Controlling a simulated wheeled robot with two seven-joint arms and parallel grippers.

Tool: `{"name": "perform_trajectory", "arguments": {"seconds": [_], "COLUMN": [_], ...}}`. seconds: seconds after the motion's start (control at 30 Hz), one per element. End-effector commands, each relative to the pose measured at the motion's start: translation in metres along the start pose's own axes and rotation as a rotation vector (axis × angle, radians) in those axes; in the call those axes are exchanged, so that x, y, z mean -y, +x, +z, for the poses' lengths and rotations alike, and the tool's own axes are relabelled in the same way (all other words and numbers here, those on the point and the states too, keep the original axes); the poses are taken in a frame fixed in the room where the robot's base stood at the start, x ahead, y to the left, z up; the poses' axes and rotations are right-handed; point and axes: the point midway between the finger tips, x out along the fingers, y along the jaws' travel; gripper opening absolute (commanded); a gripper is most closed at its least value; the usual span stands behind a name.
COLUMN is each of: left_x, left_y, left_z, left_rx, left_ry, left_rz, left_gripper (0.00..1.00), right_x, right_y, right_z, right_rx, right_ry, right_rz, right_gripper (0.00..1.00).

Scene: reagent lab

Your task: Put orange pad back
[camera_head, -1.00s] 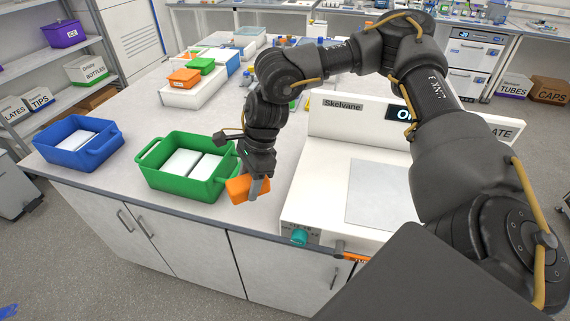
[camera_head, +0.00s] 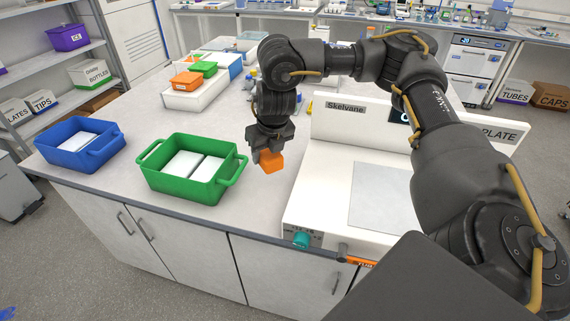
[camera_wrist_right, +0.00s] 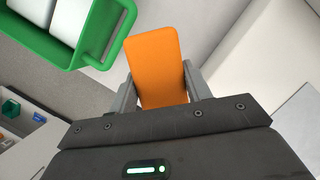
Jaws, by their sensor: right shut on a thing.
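The orange pad (camera_head: 272,162) is a small block held by my right gripper (camera_head: 266,160). The pad hangs above the bench between the green bin and the white hot plate. In the right wrist view the pad (camera_wrist_right: 155,66) sits between the two fingers of the gripper (camera_wrist_right: 160,85). At the back of the bench a white rack (camera_head: 196,95) carries an orange block (camera_head: 186,78) and a green block (camera_head: 203,69). My left gripper is not in view.
A green bin (camera_head: 185,188) with white items inside stands left of the gripper. A blue bin (camera_head: 76,155) stands further left. The white hot plate (camera_head: 310,210) is at the right. Bare bench (camera_head: 165,120) lies between the bins and the rack.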

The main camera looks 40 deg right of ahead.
Motion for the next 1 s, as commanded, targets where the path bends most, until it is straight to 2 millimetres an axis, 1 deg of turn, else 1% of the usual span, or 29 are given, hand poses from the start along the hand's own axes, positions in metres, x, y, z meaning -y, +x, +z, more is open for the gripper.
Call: {"name": "perform_trajectory", "arguments": {"seconds": [0.03,0.13,0.3,0.33,0.4,0.5,0.6,0.83,0.93,1.0], "left_x": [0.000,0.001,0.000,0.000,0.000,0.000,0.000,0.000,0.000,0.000], "left_y": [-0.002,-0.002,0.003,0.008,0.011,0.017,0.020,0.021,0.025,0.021], "left_z": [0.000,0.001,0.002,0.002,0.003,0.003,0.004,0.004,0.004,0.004], "left_rx": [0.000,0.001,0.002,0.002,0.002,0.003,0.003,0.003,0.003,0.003], "left_ry": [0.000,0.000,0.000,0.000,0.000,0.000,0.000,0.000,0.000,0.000], "left_rz": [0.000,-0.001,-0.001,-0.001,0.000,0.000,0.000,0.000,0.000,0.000], "left_gripper": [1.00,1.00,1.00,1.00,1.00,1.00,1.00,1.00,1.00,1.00], "right_x": [0.010,0.031,0.066,0.068,0.077,0.086,0.091,0.095,0.100,0.099], "right_y": [0.007,0.024,0.053,0.064,0.078,0.094,0.103,0.107,0.118,0.127], "right_z": [0.003,0.014,0.034,0.034,0.036,0.040,0.043,0.045,0.044,0.040], "right_rx": [-0.006,-0.007,-0.007,-0.008,-0.007,-0.004,-0.003,0.000,-0.005,-0.007], "right_ry": [0.010,0.013,0.011,0.008,0.006,0.004,0.001,-0.001,0.002,-0.001], "right_rz": [-0.002,-0.002,-0.003,-0.001,-0.002,-0.001,0.000,0.000,-0.001,-0.001], "right_gripper": [0.27,0.27,0.27,0.27,0.27,0.27,0.27,0.27,0.27,0.27]}}
